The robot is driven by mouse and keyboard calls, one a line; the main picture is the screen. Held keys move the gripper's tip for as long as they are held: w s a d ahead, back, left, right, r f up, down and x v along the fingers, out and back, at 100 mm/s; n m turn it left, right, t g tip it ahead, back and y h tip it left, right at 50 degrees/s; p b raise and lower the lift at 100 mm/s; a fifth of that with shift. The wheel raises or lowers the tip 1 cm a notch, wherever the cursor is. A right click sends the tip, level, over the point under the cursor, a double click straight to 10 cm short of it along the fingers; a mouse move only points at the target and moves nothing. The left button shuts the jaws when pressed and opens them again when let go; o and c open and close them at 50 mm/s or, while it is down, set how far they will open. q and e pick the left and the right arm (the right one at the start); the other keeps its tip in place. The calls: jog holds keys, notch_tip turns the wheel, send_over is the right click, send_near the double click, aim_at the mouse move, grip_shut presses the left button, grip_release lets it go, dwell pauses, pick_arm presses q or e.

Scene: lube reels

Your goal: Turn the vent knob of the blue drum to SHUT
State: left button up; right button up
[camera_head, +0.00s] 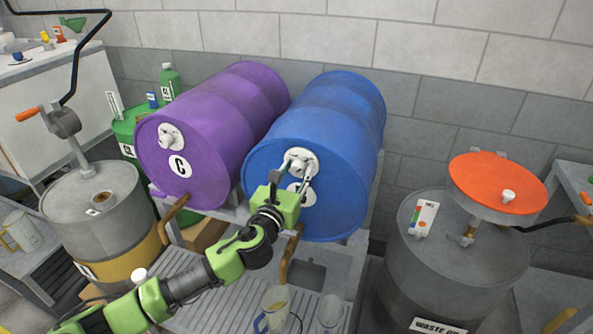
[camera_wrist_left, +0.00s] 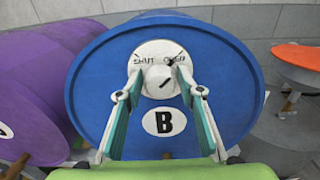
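The blue drum (camera_head: 335,110) lies on its side on a rack, and its round end, with a label B, fills the middle of the left wrist view (camera_wrist_left: 95,90). Near its top is a white plate marked SHUT on the left and OPEN on the right. The white vent knob (camera_wrist_left: 158,82) sits on this plate, its dark pointer line slanting up right towards OPEN. My left gripper (camera_head: 293,172) is in front of the plate. Its fingers (camera_wrist_left: 160,84) are open, one on each side of the knob in the picture; I cannot tell whether they touch it. My right gripper is not in view.
A purple drum (camera_head: 190,125) marked C lies close on the left. A grey drum (camera_head: 100,200) with a crank pump stands further left. A waste oil drum (camera_head: 440,255) with an orange dish (camera_head: 490,180) stands right. Jugs (camera_head: 274,305) stand below the rack.

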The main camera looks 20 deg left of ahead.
pick_arm(q)
jog(key=c, duration=0.6)
jog(key=shift+n, duration=0.3)
jog(key=n, duration=0.3)
jog(key=shift+n, duration=0.3)
jog(key=n, duration=0.4)
jog(key=shift+a, duration=0.1)
jog(key=n, duration=0.5)
jog(key=shift+f+n, duration=0.1)
jog(key=shift+n, duration=2.2)
jog(key=o, duration=1.1)
